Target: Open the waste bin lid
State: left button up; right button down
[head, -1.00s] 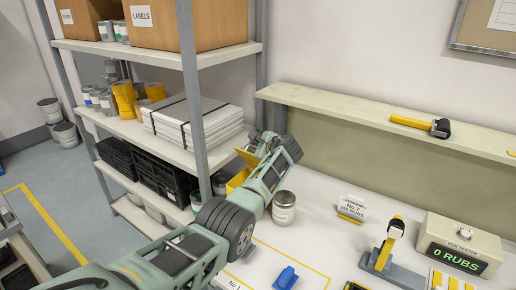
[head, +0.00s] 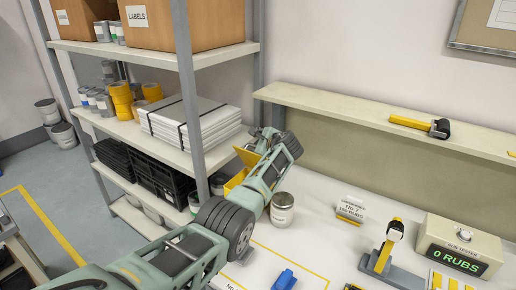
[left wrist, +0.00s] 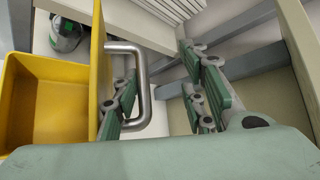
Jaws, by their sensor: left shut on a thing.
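The yellow waste bin (head: 233,182) stands at the back left of the bench, partly hidden behind my left arm. Its yellow lid (head: 246,157) is tilted up above it. In the left wrist view the bin (left wrist: 42,105) shows its open inside, and the lid (left wrist: 98,75) stands nearly upright at its right edge. A metal loop handle (left wrist: 146,88) sticks out from the lid. My left gripper (head: 272,142) is at the lid and shut on this handle; its green-padded fingers (left wrist: 160,98) lie on either side of the handle bar. My right gripper is not in view.
A metal can (head: 282,209) stands close to the right of my left arm. A shelf rack (head: 187,75) rises on the left. A wall ledge (head: 370,118) runs behind the bench. A blue block (head: 284,280) and a rub tester (head: 460,245) are on the bench.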

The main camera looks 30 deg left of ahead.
pick_arm(q)
jog(key=shift+d+f, duration=0.15)
jog(key=shift+f, duration=0.55)
jog(key=shift+f, duration=0.1)
